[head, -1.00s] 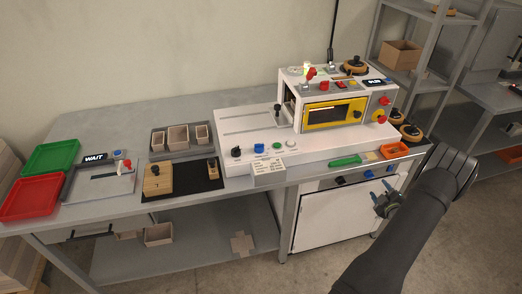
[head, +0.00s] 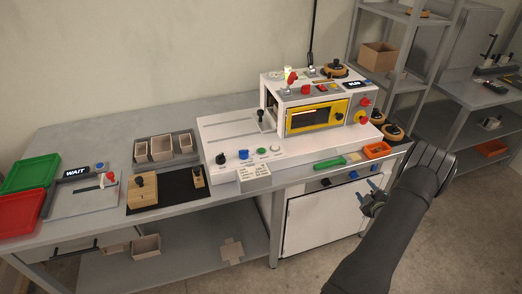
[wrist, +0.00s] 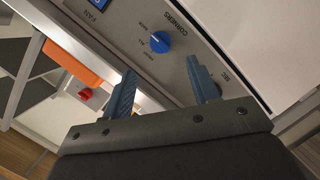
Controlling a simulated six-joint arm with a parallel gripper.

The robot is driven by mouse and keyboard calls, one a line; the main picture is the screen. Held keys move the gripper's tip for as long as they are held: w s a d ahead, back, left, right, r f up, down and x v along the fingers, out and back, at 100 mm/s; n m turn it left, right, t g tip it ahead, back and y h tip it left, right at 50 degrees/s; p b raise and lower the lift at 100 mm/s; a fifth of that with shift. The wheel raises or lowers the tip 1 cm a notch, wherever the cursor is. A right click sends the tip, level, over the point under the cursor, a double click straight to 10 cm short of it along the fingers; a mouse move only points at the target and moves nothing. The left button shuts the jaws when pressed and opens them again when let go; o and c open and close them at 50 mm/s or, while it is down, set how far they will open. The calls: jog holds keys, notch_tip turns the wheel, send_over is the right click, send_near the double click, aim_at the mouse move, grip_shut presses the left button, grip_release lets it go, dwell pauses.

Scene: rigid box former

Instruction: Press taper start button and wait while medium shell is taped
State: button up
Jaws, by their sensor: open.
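The window is dark, so I cannot tell whether a shell is inside. A black knob (head: 221,158), a blue button (head: 243,154) and a green button (head: 262,150) sit on its front deck; their labels are too small to read. Several open shells stand around, and I cannot tell which is medium. My gripper (head: 373,200) is open and empty, low in front of the bench; the wrist view shows its two spread fingers (wrist: 162,82).
A grey tray (head: 138,163) holds three shells. Another shell (head: 146,246) lies on the lower shelf. A WAIT sign (head: 76,172), red tray (head: 20,213) and green tray (head: 30,173) are at left. The wrist view shows a blue CORNERS knob (wrist: 160,42) on the panel beyond my fingers.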

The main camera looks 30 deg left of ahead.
grip_shut()
dwell(1.7)
